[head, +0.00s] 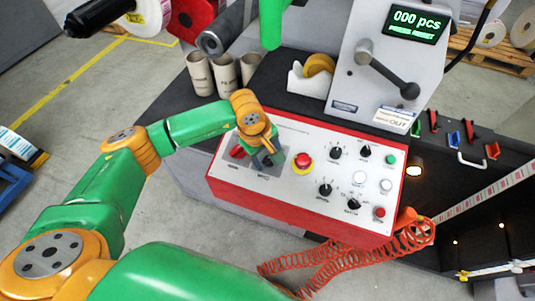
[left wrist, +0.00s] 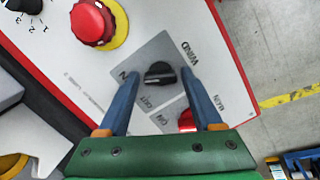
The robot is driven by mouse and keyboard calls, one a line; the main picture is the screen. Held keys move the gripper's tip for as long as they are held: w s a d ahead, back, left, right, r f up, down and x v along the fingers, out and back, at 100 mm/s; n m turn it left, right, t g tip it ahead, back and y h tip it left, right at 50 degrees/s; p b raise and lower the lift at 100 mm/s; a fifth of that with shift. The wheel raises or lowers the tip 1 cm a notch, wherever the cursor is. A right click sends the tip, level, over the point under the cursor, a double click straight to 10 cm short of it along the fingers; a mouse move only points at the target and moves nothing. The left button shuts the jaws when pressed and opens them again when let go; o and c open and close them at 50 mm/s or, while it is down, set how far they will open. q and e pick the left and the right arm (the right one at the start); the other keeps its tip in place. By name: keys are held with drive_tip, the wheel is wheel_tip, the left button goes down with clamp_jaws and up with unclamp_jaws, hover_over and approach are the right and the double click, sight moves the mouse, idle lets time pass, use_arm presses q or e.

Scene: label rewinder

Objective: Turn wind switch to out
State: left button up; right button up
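The wind switch (left wrist: 160,73) is a black rotary knob on a grey plate, with the labels WIND, IN and OUT around it in the left wrist view. Its grip lies roughly level in that view; I cannot tell which label it points to. My left gripper (left wrist: 153,77) is open, its two blue fingers on either side of the knob with gaps visible. In the head view my left gripper (head: 264,156) is over the left end of the control panel (head: 290,192) and largely hides the switch. My right gripper is not in view.
A red emergency button (head: 303,160) on a yellow ring is close right of my gripper. A red main switch (head: 238,151) is close on its left. Several black knobs and push buttons fill the panel's right part. A coiled red hose (head: 330,262) hangs below.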

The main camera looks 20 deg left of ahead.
use_arm(q)
clamp_jaws()
drive_tip(key=shift+f+n+b, duration=0.15)
drive_tip(key=shift+n+b, duration=0.85)
drive_tip(key=shift+b, duration=0.05)
drive_tip(key=n+t+b, duration=0.1)
drive_tip(key=n+b, duration=0.4)
drive_tip(key=shift+s+f, duration=0.1)
drive_tip(key=shift+s, duration=0.05)
drive_tip(key=shift+r+n+t+b, duration=0.15)
drive_tip(key=shift+n+b, duration=0.85)
drive_tip(key=shift+n, duration=0.25)
drive_tip(key=shift+r+n+t+b, duration=0.1)
drive_tip(key=shift+n+t+b, duration=0.05)
drive_tip(key=shift+n+b, duration=0.95)
drive_tip(key=shift+n, duration=0.25)
drive_tip(key=shift+o, duration=1.8)
unclamp_jaws()
drive_tip(key=shift+r, duration=0.1)
